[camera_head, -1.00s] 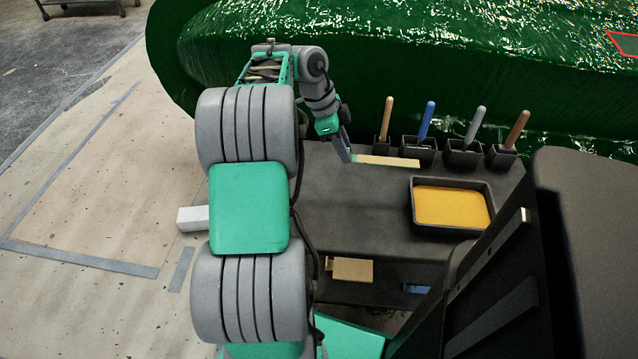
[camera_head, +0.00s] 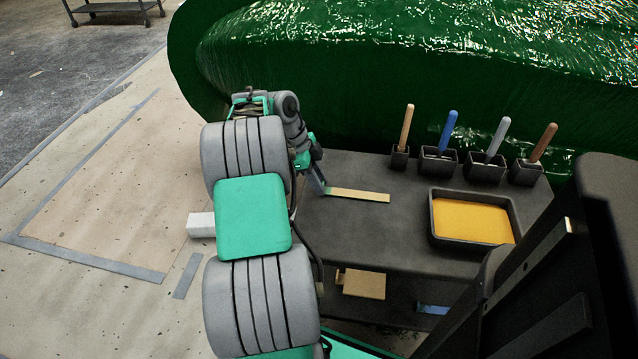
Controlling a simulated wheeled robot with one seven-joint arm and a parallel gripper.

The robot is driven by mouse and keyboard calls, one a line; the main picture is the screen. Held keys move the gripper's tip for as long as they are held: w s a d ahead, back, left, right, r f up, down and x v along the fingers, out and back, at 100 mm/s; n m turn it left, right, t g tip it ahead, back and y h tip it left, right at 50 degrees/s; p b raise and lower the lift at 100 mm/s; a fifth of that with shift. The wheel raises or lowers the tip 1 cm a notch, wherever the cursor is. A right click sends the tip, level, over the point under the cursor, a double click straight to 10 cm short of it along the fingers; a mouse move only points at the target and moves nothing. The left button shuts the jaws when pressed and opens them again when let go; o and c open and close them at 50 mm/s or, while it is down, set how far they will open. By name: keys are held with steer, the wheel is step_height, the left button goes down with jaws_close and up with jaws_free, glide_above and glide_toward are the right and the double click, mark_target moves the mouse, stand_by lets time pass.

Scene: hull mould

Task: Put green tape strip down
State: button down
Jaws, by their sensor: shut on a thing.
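My gripper (camera_head: 319,186) is at the left part of the dark bench top (camera_head: 375,235), pointing down. It is shut on one end of a thin, flat strip (camera_head: 360,195), which sticks out to the right. The strip looks pale tan rather than green in this view. It is level, at or just above the bench top; I cannot tell whether it touches. My arm hides the bench's left end and part of the gripper.
Black holders with upright handles line the bench's back edge, including a blue one (camera_head: 447,130). A black tray (camera_head: 433,218) of yellow material stands at the right. A tan block (camera_head: 364,285) is on a lower shelf. The glossy green hull mould (camera_head: 380,70) rises behind.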

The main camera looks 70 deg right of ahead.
steer(key=shift+f, duration=0.2)
steer(key=c, duration=1.2)
jaws_free()
steer(key=shift+r, duration=0.1)
